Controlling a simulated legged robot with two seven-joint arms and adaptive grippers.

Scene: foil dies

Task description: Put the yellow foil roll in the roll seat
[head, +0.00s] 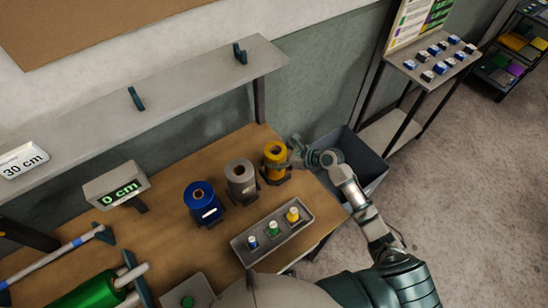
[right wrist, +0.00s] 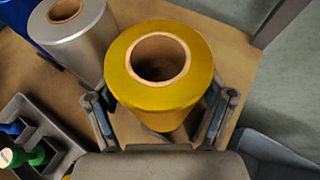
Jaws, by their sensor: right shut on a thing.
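The yellow foil roll (head: 274,152) stands upright at the table's far right, beside the grey roll, with a dark holder at its foot. My right gripper (head: 288,161) reaches it from the right. In the right wrist view the yellow roll (right wrist: 160,88) shows its brown core from above, and the gripper's fingers (right wrist: 160,118) are shut on it from both sides. I cannot tell for certain which fixture is the roll seat. A frame with a green roll (head: 88,293) and a pale bar lies at the lower left. My left gripper is not in view.
The grey roll (head: 241,179) and blue roll (head: 201,201) stand upright left of the yellow one. A grey tray (head: 252,261) with small coloured-capped pieces lies in front. A dark bin (head: 358,157) is off the table's right end.

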